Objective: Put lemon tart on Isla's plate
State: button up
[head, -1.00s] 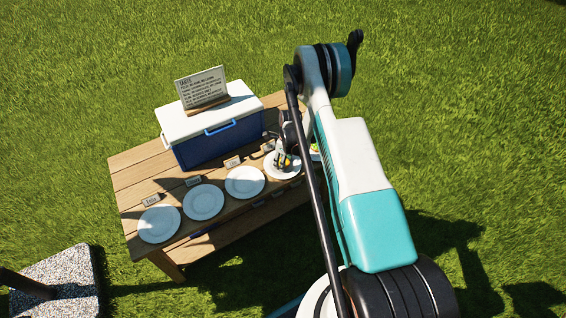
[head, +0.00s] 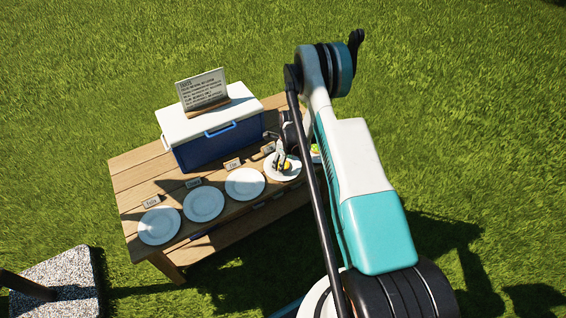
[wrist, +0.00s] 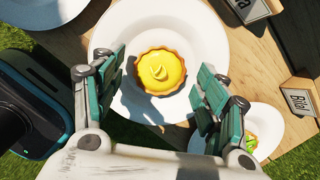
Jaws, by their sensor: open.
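The lemon tart (wrist: 160,72), a round yellow tart with a brown crust, lies flat on a white plate (wrist: 212,40) in the wrist view. In the head view this plate (head: 270,174) is fourth from the left, and the tart (head: 288,166) is partly hidden by my gripper. My gripper (wrist: 158,88) is open, with one finger on each side of the tart and gaps showing between. A name card (wrist: 241,8) beside this plate is cut off, with only its ending "la" readable.
Three empty plates stand to the left, including the leftmost plate (head: 159,225). A plate at the right (wrist: 274,118) holds something green and orange, with another card (wrist: 299,98) near it. A blue and white cooler (head: 211,133) carrying a sign (head: 203,88) stands behind on the wooden table (head: 135,180).

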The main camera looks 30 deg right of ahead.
notch_tip(320, 180, up, 11)
jog(key=s+p, duration=0.1)
jog(key=p, duration=0.2)
notch_tip(320, 180, up, 17)
jog(key=n+t, duration=0.1)
jog(key=n, duration=0.5)
send_over(286, 165)
jog(key=a, duration=0.5)
jog(key=s+a+r+n+t, duration=0.1)
jog(key=s+a+r+n, duration=0.2)
jog(key=r, duration=0.4)
jog(key=s+a+r+n, duration=0.2)
jog(key=s+r+n, duration=0.15)
jog(key=r, duration=0.45)
jog(key=s+a+r+n+t+h, duration=0.1)
jog(key=s+a+r+n, duration=0.25)
jog(key=s+r, duration=0.2)
jog(key=s+a+r+n+t, duration=0.1)
jog(key=s+a+r+n, duration=0.25)
jog(key=s+n, duration=0.2)
jog(key=s+a+r+n+t, duration=0.1)
jog(key=s+a+n+t, duration=0.1)
jog(key=s+n, duration=0.5)
jog(key=s+a, duration=0.1)
jog(key=s, duration=0.4)
jog(key=shift+s+a+r+n, duration=0.15)
jog(key=shift+s+a+n, duration=0.05)
jog(key=shift+n, duration=0.15)
